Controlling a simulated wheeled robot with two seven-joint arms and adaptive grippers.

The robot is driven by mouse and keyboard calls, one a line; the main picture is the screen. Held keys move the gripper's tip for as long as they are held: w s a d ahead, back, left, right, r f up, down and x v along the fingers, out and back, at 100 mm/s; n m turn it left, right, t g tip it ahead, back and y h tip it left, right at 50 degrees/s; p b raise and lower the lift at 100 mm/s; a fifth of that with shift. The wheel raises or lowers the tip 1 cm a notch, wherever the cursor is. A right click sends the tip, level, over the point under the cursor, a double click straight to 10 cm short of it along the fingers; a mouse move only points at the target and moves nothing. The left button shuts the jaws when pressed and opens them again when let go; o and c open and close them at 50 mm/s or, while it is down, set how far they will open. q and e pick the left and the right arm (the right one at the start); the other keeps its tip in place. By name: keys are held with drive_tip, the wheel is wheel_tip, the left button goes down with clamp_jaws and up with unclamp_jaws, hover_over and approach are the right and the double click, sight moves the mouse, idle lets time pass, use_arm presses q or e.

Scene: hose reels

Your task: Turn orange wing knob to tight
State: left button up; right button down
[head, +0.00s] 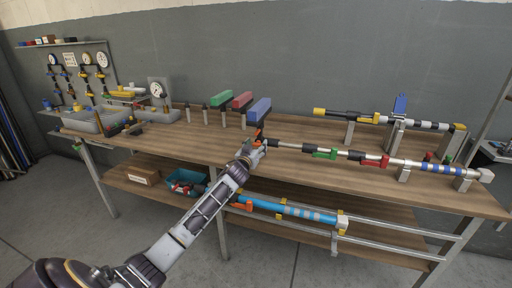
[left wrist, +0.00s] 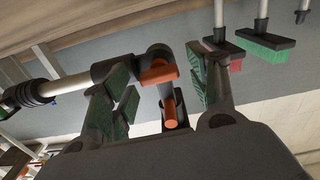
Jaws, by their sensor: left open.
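The orange wing knob (left wrist: 160,75) is in the middle of the left wrist view, on a black fitting (left wrist: 154,56) at the end of a metal pipe. Below it hangs a part with an orange end (left wrist: 170,111). My left gripper (left wrist: 157,83) is open, with its green-padded fingers on either side of the knob and visible gaps between. In the head view my left gripper (head: 256,146) is at the left end of the front pipe (head: 290,146), near the bench's front edge. A small orange part (head: 259,134) shows just above it. My right gripper is not in view.
Green, red and blue brushes (head: 260,110) stand upright behind the gripper. The front pipe carries green (head: 325,153) and red (head: 376,160) clamps to the right. A second pipe (head: 345,114) lies behind. A blue tube (head: 285,208) sits on the lower shelf.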

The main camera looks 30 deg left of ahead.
use_arm(q)
drive_tip(key=c, duration=1)
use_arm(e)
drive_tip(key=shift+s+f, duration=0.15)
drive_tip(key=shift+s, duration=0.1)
